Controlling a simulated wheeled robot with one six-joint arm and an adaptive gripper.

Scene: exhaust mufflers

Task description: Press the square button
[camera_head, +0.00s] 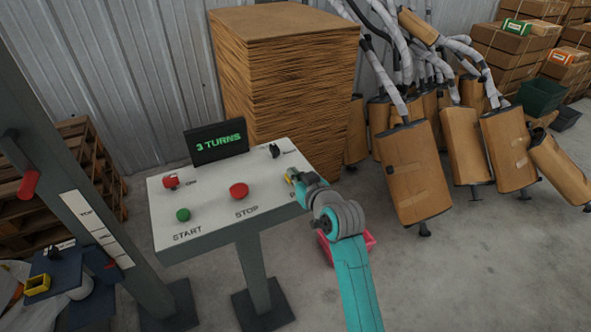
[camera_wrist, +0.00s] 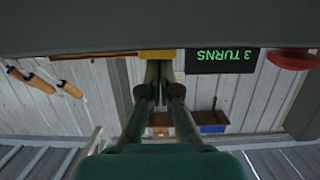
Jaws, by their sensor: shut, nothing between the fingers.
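The square button is a yellow block (camera_wrist: 155,54) at the panel edge in the wrist view, straight ahead of my gripper's fingertips. In the head view only a small yellow patch (camera_head: 290,173) shows beside the end of my arm; the arm hides the rest and most of its label. My gripper (camera_wrist: 160,66) is shut and empty, its tips at or very near the button; I cannot tell whether they touch it. The white control panel (camera_head: 215,212) carries a green START button (camera_head: 183,214) and a red STOP button (camera_head: 239,190), also in the wrist view (camera_wrist: 293,60).
A screen (camera_head: 217,142) reading "3 TURNS" stands at the panel's back. A red switch (camera_head: 171,181) and a black knob (camera_head: 274,151) sit on the panel. A cardboard stack (camera_head: 285,75) stands behind, mufflers (camera_head: 411,170) to the right. A grey post (camera_head: 80,190) stands left.

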